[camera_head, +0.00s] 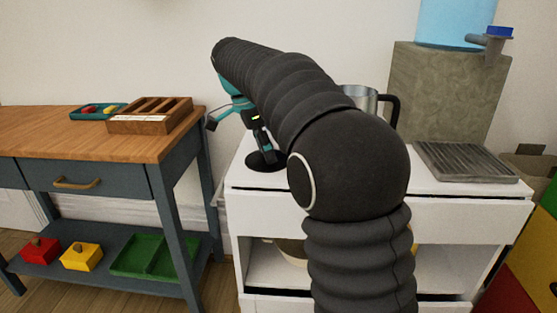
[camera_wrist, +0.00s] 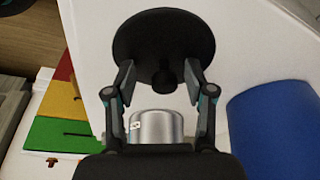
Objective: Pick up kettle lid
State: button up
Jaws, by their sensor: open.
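The kettle lid (camera_wrist: 150,35) is a round black disc with a dark knob. It also shows in the head view (camera_head: 262,161), flat on the left part of the white cabinet top. My gripper (camera_wrist: 159,78) is open, with its two fingers on either side of the knob in the wrist view; I cannot tell whether they touch it. In the head view my gripper (camera_head: 238,130) is above and to the left of the lid, partly hidden by my arm. A silver kettle-like vessel (camera_head: 361,97) with a black handle stands behind my arm.
A wooden-topped table (camera_head: 90,138) with a slotted wooden box (camera_head: 150,117) stands at left. A stone block (camera_head: 445,100) bears a blue water container (camera_head: 450,25), with a ribbed tray (camera_head: 465,162) in front. The wrist view shows a blue cylinder (camera_wrist: 275,130) beside my gripper.

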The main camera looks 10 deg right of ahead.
grip_shut()
dwell(0.3)
